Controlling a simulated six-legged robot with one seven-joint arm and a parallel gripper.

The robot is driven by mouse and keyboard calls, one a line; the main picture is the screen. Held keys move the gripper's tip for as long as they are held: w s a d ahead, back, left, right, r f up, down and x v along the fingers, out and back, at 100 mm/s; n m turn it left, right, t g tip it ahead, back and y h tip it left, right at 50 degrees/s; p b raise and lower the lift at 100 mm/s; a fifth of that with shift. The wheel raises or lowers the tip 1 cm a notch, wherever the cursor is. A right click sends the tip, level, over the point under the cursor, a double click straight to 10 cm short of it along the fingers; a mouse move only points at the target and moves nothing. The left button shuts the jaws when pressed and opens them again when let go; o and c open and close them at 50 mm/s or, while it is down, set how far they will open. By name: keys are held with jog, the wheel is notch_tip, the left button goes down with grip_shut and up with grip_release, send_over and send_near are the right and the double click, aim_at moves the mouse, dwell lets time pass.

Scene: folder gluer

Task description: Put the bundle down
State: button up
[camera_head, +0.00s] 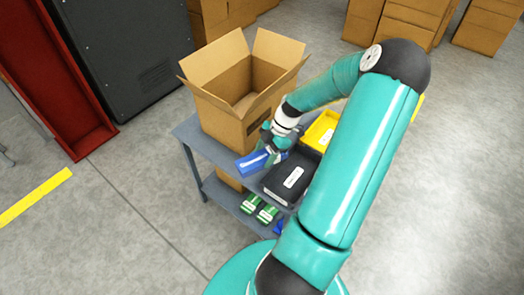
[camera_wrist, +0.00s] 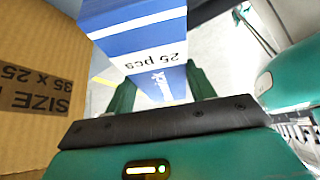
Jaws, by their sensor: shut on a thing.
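The bundle is a blue and white block marked "25 pcs", and in the wrist view the bundle (camera_wrist: 150,45) sits between the two green fingers. My gripper (camera_wrist: 163,88) is shut on it. In the head view the blue bundle (camera_head: 252,162) is held at the left end of my gripper (camera_head: 266,156), over the front part of the grey table (camera_head: 190,130). I cannot tell whether the bundle touches the table top. Its far end runs out of the wrist view.
An open cardboard box (camera_head: 228,110) stands close behind my gripper. A black bin (camera_head: 282,192) and a yellow bin (camera_head: 318,132) are to the right on the table. Green and white packs (camera_head: 250,204) lie on the lower shelf. A dark cabinet (camera_head: 125,60) stands at the back left.

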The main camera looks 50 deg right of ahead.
jog(key=w+d+f, duration=0.1)
jog(key=w+f, duration=0.1)
jog(key=w+d+f, duration=0.4)
jog(key=f, duration=0.1)
jog(key=shift+f, duration=1.65)
jog(key=shift+f, duration=0.15)
jog(key=o, duration=1.1)
jog(key=shift+c, duration=0.2)
